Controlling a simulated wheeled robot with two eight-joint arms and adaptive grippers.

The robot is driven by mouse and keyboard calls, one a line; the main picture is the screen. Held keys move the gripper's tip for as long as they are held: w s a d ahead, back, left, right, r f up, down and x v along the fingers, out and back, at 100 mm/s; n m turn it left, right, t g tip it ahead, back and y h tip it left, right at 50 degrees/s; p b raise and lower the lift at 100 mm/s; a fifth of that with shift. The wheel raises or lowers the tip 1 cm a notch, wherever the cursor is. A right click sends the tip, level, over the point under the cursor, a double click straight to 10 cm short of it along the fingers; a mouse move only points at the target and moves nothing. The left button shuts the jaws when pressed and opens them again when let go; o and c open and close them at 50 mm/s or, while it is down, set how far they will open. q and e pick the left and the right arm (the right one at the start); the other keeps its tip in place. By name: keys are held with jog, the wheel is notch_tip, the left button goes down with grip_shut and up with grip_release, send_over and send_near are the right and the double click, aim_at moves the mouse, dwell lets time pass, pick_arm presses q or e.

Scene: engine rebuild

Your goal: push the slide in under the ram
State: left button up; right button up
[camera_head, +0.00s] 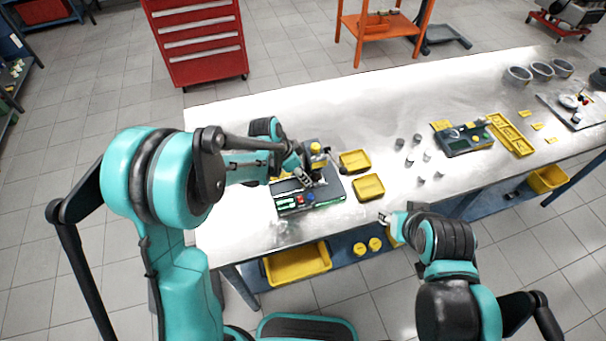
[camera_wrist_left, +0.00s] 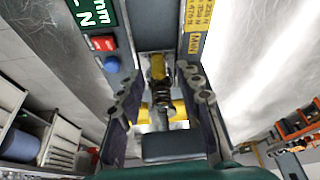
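The press station (camera_head: 310,196) is a dark base with a green label, red and blue buttons and a yellow-topped upright ram part (camera_head: 316,148). It stands near the table's front edge. My left gripper (camera_head: 304,180) is down at this station. In the left wrist view my left gripper (camera_wrist_left: 160,96) has its two fingers apart, one on each side of a spring (camera_wrist_left: 158,72) with yellow parts. A dark grey block (camera_wrist_left: 172,146) lies between the fingers, nearer the palm. I cannot tell for certain which part is the slide. My right gripper (camera_head: 385,218) is at the table's front edge, too small to read.
Several small grey cylinders (camera_head: 417,158) stand farther right, before another fixture (camera_head: 464,139) and a long yellow tray (camera_head: 511,134). The table's left and back areas (camera_head: 235,125) are clear.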

pick_arm(q)
jog(key=v, duration=1)
jog(key=shift+r, duration=0.4)
jog(key=shift+s, duration=0.1)
jog(key=s+a+f+n+t+y+b, duration=0.1)
jog(key=s+a+n+b, duration=0.3)
jog(key=s, duration=0.5)
jog(key=s+a+f+n+t+y+b, duration=0.2)
jog(key=s+a+n+t+y+b, duration=0.1)
jog(key=s+n, duration=0.4)
jog(key=shift+s+a+f+n+t+b, duration=0.3)
jog(key=shift+s+a+t+b, duration=0.15)
jog(key=shift+s+a, duration=0.5)
